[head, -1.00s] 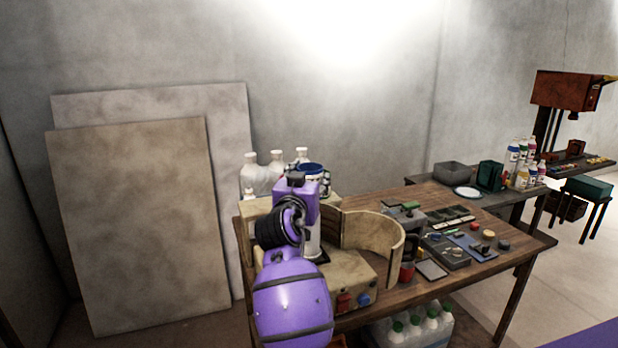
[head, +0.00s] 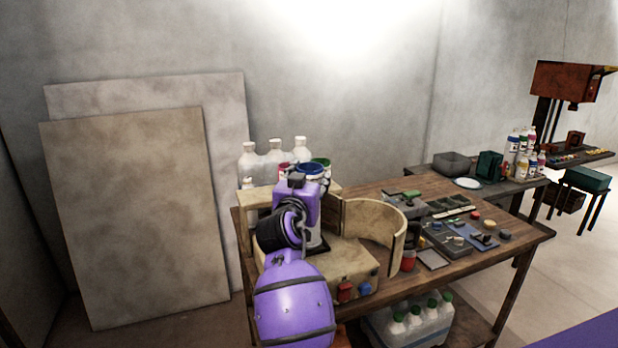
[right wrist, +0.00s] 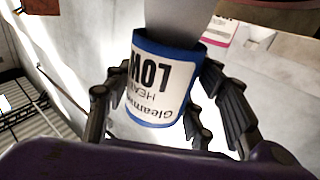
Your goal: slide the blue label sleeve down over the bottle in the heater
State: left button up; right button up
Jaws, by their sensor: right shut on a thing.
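The blue label sleeve (head: 311,169) is at the top of the bottle (head: 314,241), whose pale lower part shows below my gripper on a dark plate. The right wrist view shows the sleeve (right wrist: 163,90) from close up, its white label print upside down. In that view a pale length of the bottle (right wrist: 183,17) appears to run into the sleeve; I cannot tell how far. My right gripper (right wrist: 160,98) is shut on the sleeve, with fingers on both sides. The heater (head: 345,262) is a beige box with red and blue knobs and a curved shield (head: 374,226). My left gripper is out of view.
White bottles (head: 273,160) and tubs with red and green rims stand close behind the sleeve. The wooden table (head: 490,262) holds tools and small parts to the right of the shield. Capped bottles (head: 415,320) stand on the lower shelf.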

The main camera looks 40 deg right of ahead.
jog(key=shift+f+b, duration=1.25)
jog(key=shift+f, duration=1.2)
jog(key=shift+f+b, duration=1.85)
jog(key=shift+f, duration=1.1)
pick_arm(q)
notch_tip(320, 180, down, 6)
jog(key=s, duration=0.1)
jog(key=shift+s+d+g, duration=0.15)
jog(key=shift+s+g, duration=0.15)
pick_arm(e)
jog(key=shift+r, duration=0.1)
jog(key=o, duration=0.8)
jog(key=shift+c, duration=0.2)
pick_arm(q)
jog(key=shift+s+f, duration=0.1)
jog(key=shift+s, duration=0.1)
pick_arm(e)
jog(key=shift+a, duration=0.1)
